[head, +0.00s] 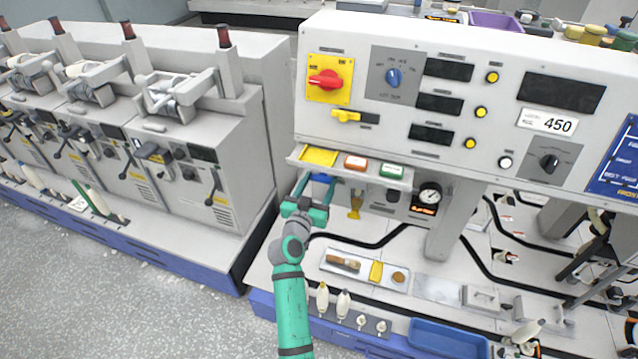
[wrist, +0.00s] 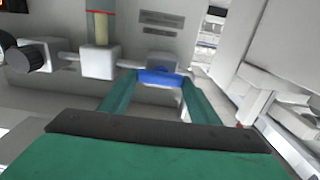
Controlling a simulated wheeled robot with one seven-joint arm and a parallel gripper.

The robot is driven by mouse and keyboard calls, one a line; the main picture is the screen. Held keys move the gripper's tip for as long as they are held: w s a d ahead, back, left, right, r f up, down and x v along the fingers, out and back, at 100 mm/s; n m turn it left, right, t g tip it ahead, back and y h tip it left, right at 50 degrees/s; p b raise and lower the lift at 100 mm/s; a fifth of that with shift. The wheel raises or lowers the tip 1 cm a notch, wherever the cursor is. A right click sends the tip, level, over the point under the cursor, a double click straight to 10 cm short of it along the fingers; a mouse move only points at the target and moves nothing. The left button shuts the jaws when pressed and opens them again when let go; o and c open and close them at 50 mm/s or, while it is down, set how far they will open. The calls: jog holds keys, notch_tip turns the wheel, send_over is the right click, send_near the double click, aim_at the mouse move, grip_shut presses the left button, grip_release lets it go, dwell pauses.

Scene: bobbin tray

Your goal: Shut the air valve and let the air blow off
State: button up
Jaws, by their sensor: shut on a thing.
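The air valve's blue handle (head: 322,178) is under the left end of the console's front ledge. In the wrist view the blue handle (wrist: 160,78) lies crosswise in front of a pale valve body (wrist: 161,62). My gripper (head: 318,184) reaches up to it from below. In the wrist view my gripper (wrist: 159,80) has one green finger at each end of the handle, shut on it. A round pressure gauge (head: 430,195) sits to the right under the console; its needle is too small to read.
A white block with a coloured tube (wrist: 100,60) and a black knob (wrist: 28,54) stand left of the valve in the wrist view. The ledge (head: 350,165) hangs close above my gripper. A tool tray (head: 364,271) lies on the bench below, right of my arm.

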jog(key=shift+a, duration=0.1)
jog(key=n, duration=0.4)
jog(key=shift+a+n, duration=0.1)
jog(key=shift+n, duration=0.3)
jog(key=n, duration=0.4)
jog(key=shift+a+f+n, duration=0.1)
jog(key=shift+n, duration=0.2)
jog(key=n, duration=0.4)
jog(key=shift+f, duration=0.1)
jog(key=shift+f+n, duration=0.1)
jog(key=shift+n, duration=2.2)
jog(key=shift+a, duration=0.1)
jog(key=o, duration=1)
jog(key=shift+o, duration=0.2)
